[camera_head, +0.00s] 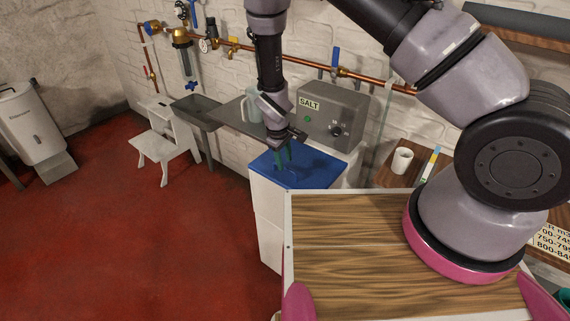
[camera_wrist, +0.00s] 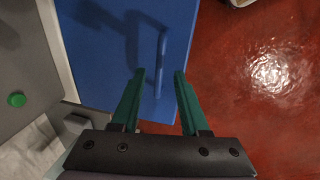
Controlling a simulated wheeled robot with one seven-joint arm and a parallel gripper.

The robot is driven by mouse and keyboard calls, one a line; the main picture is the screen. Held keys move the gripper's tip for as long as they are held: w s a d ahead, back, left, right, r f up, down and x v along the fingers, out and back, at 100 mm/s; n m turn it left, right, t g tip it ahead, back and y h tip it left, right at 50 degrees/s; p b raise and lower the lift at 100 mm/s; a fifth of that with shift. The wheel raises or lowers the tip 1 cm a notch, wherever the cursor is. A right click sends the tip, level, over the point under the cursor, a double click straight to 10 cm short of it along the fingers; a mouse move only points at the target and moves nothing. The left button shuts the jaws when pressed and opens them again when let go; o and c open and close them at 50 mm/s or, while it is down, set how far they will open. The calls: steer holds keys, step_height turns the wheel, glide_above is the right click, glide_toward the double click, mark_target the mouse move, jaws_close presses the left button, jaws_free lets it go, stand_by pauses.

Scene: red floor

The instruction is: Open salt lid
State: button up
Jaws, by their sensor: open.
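The blue salt lid (camera_head: 318,174) lies flat and closed on top of a white box (camera_head: 268,215). In the wrist view the lid (camera_wrist: 100,75) fills the upper middle. Its blue bar handle (camera_wrist: 161,60) runs up the picture near the lid's right edge. My gripper (camera_wrist: 159,75) is open and empty, with green fingers pointing at the lid. In the wrist view the tips lie on either side of the handle's lower part. I cannot tell how far above the lid they are. In the head view my gripper (camera_head: 284,158) is over the lid's back-left part.
A grey unit (camera_head: 333,123) labelled SALT stands right behind the lid. Copper pipes (camera_head: 365,78) run along the wall. A grey sink (camera_head: 194,112) and a white step stool (camera_head: 163,142) stand left. A white mug (camera_head: 402,160) is at right. The red floor (camera_head: 150,235) at left is clear.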

steer(key=shift+w+d+f, duration=0.1)
steer(key=shift+w+f, duration=0.1)
steer(key=shift+f, duration=0.9)
jaws_close()
stand_by(0.7)
